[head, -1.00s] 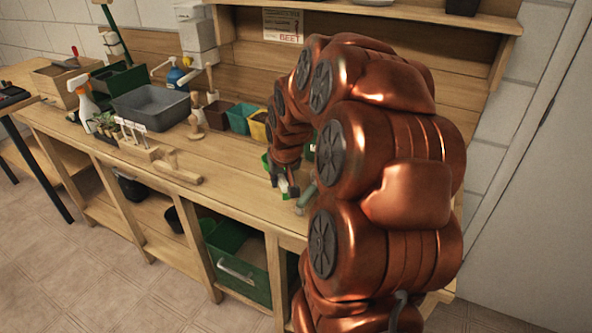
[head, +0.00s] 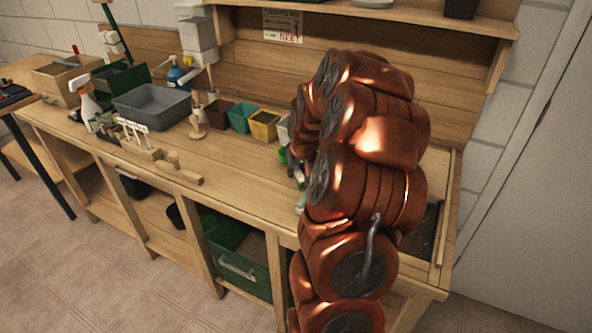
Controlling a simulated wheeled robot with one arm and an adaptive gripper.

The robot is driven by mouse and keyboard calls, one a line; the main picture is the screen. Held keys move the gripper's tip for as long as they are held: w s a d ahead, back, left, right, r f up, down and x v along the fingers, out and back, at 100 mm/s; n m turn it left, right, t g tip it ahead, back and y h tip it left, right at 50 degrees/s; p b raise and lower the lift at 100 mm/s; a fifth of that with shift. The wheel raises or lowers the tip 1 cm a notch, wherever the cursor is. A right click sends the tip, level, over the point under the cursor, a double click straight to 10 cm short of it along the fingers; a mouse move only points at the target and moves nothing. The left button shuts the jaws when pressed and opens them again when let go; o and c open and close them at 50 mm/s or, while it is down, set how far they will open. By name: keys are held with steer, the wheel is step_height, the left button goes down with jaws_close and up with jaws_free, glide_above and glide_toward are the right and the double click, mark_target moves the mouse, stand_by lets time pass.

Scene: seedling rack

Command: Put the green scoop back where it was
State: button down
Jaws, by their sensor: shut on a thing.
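My gripper (head: 298,178) is over the right part of the bench, partly hidden behind my copper arm. It is shut on the green scoop, of which only a small bright green part (head: 283,155) shows beside the gripper. The rest of the scoop is hidden, and I cannot tell its tilt or whether it touches the bench. A pale green rounded object (head: 301,203) shows just below the gripper near the bench's front edge, partly covered by my arm.
Brown, teal (head: 240,117) and yellow pots (head: 264,125) stand at the back of the bench. A grey tub (head: 150,104), spray bottle (head: 88,103) and wooden tools (head: 168,165) are to the left. The bench top (head: 235,165) is clear in the middle. A soil tray (head: 424,232) is at right.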

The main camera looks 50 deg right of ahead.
steer(key=shift+f, duration=0.4)
steer(key=shift+f, duration=0.15)
steer(key=c, duration=1)
jaws_free()
steer(key=shift+c, duration=0.2)
